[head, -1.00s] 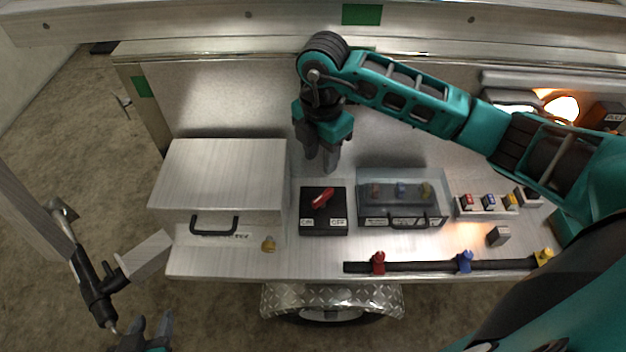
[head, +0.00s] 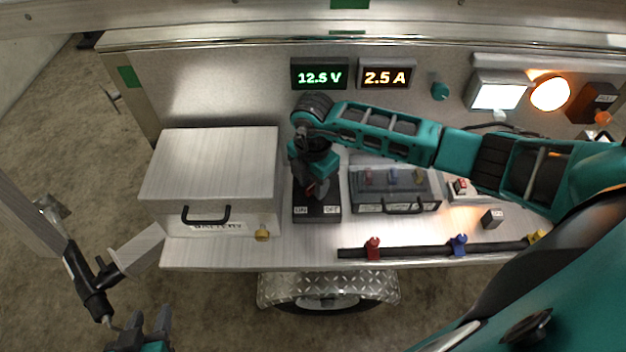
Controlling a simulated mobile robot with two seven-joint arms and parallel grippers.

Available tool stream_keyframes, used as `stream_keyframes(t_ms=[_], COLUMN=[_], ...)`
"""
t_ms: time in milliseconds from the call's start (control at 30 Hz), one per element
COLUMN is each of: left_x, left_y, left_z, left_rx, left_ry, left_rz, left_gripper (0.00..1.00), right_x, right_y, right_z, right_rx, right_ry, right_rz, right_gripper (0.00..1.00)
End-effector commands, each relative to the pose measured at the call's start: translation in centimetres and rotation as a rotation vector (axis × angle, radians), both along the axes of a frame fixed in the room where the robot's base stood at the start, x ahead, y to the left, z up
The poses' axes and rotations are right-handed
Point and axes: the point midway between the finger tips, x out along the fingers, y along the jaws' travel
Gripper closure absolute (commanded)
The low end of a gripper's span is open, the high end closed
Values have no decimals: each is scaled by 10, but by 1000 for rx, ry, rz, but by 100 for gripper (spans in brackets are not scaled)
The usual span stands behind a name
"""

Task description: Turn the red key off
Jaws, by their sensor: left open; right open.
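The red key (head: 311,188) sits on top of a black switch box (head: 317,212) marked ON at the left and OFF at the right. My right gripper (head: 316,190) points down over the key from above and behind, and hides most of it. Its jaws are open around or just above the key; I cannot tell whether they touch it. The key's present angle is mostly hidden. My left gripper (head: 150,330) is open and empty at the bottom left, off the trailer's front edge.
A battery box (head: 210,165) stands left of the switch, with a brass padlock (head: 262,235) by it. A clear-lidded case (head: 395,190) is close on the right. A black rail (head: 420,250) runs along the front. Displays read 12.5 V (head: 319,75) and 2.5 A (head: 387,75).

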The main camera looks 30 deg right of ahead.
Motion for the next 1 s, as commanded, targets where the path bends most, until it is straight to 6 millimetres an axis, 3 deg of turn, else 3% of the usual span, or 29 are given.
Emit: stream_keyframes(t_ms=[100,533,1000], left_x=[0,-3,-4], left_y=[0,0,0], left_z=[0,-1,-2], left_rx=[0,-1,0], left_ry=[-1,5,8], left_rz=[0,0,0], left_gripper=[57,57,57], right_x=[0,0,0], right_y=[0,0,0], right_z=[0,0,1], right_rx=[0,0,0], right_ry=[0,0,0], right_rz=[0,0,42], right_gripper=[60,100,100])
